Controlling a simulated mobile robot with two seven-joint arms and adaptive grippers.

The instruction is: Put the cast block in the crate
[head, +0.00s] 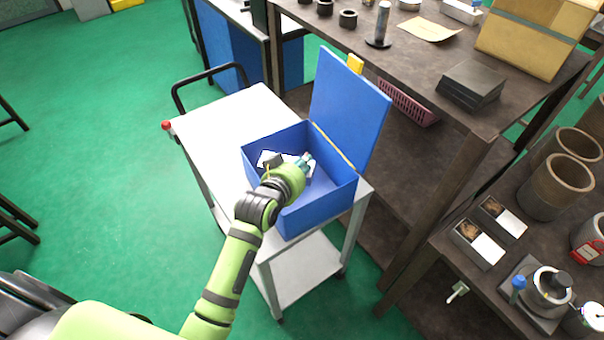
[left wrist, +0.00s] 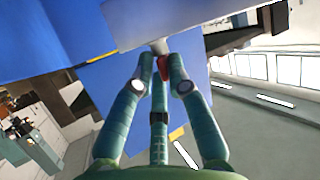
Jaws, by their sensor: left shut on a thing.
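The open blue crate (head: 322,205) stands on the white cart, its lid raised at the back right. My left gripper (head: 303,163) reaches over the crate's opening, its teal fingers within the rim outline. A pale block (head: 268,158), which I take for the cast block, shows partly behind my wrist. In the left wrist view, my left gripper's fingers (left wrist: 161,62) are closed on a narrow grey and red part below the pale block (left wrist: 180,18). Whether the block touches the crate floor is hidden. My right gripper is not in view.
The white cart top (head: 235,120) is clear left of the crate. The crate lid (head: 348,108) stands close to the dark workbench (head: 425,75). A second dark bench at right holds brown cylinders (head: 556,185) and small open boxes (head: 478,243).

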